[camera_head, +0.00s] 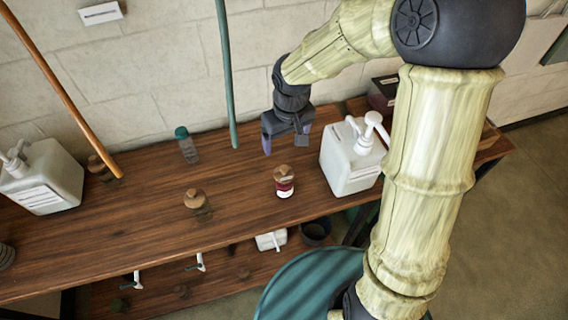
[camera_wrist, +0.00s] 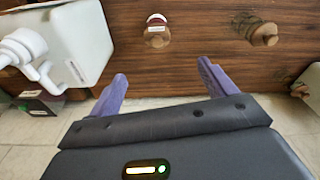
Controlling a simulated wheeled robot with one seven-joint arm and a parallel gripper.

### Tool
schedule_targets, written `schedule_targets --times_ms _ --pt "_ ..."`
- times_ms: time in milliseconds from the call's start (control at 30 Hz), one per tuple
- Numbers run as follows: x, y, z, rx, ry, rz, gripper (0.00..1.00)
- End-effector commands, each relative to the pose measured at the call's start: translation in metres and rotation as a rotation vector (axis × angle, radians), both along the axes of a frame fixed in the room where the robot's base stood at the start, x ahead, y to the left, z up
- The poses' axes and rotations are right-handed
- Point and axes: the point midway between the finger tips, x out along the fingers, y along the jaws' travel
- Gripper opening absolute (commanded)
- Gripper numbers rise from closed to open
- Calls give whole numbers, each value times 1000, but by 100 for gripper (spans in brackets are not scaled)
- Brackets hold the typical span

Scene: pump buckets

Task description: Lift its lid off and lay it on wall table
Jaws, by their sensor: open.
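A small jar with a red and white label (camera_head: 285,190) stands upright on the wooden wall table (camera_head: 130,225), with a brown cork-like lid (camera_head: 283,171) on top. In the wrist view the lid (camera_wrist: 157,41) shows beyond my fingertips, near the middle. Another small jar (camera_head: 203,214) with a similar brown lid (camera_head: 194,197) stands to its left. The task does not say whose lid is meant. My gripper (camera_head: 285,144) is open and empty, above the table and behind the labelled jar. The wrist view shows its two purple fingers (camera_wrist: 162,75) spread apart, touching nothing.
A white pump bottle (camera_head: 350,165) stands right of the labelled jar, with a dark box (camera_head: 383,94) behind it. Another pump bottle (camera_head: 45,180) and a green-capped bottle (camera_head: 187,146) stand to the left. Poles lean at the wall. Table between the lidded jars is bare.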

Motion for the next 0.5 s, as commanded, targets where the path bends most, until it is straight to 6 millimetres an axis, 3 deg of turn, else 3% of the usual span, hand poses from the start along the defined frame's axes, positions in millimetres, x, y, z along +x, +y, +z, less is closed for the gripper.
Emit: schedule_targets --times_ms 333,500 --pt "0 0 -3 0 0 0 83" --pt "2 1 -21 -1 3 2 83"
